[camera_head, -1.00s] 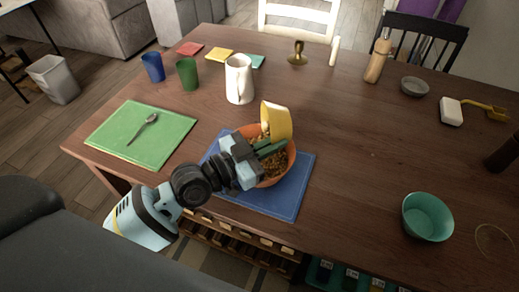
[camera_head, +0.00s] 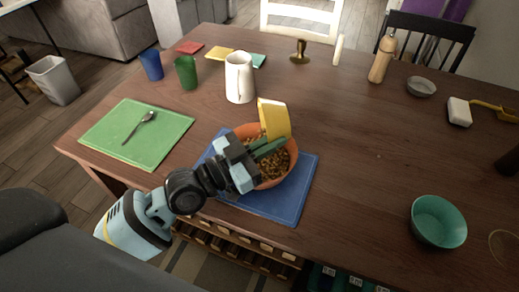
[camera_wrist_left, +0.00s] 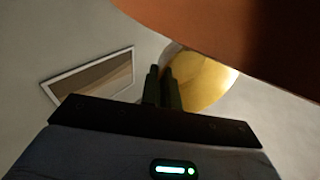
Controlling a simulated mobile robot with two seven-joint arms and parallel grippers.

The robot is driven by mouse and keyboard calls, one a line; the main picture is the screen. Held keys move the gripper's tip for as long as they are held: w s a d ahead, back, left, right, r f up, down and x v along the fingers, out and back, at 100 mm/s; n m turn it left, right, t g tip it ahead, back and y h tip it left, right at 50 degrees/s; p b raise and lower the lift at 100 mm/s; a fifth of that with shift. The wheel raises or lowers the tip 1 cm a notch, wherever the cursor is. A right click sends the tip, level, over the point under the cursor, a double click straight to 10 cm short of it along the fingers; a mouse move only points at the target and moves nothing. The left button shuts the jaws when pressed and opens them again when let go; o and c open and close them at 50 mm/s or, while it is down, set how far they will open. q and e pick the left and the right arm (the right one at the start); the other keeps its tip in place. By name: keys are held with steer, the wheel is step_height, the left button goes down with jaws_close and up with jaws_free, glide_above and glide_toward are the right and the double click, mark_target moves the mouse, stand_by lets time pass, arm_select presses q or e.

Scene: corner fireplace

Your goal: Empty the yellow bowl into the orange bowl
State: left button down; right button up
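The yellow bowl (camera_head: 276,120) is tipped on its side above the orange bowl (camera_head: 292,165); its inside is mostly turned out of view. The orange bowl stands upright on a blue placemat (camera_head: 285,203) and holds brown, crumbly bits. My left gripper (camera_head: 270,147) reaches over the orange bowl, with its dark green fingers at the lower edge of the yellow bowl. In the left wrist view, the fingers (camera_wrist_left: 163,88) are close together against the yellow bowl (camera_wrist_left: 207,82). My right gripper is in neither view.
A white jug (camera_head: 239,85), green cup (camera_head: 187,73) and blue cup (camera_head: 151,65) stand behind. A green placemat with a spoon (camera_head: 139,127) lies left. A teal bowl (camera_head: 438,221) stands at the right front. The table between it and the blue placemat is clear.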

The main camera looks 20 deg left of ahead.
arm_select(q)
steer(key=shift+s+a+r+n+t+b, duration=0.15)
steer(key=shift+a+r+n+t+b, duration=0.25)
steer(key=shift+b, duration=0.8)
steer(key=shift+s+r+t+h+b, duration=0.15)
steer(key=shift+r+t+h+b, duration=0.3)
steer(key=shift+b, duration=0.35)
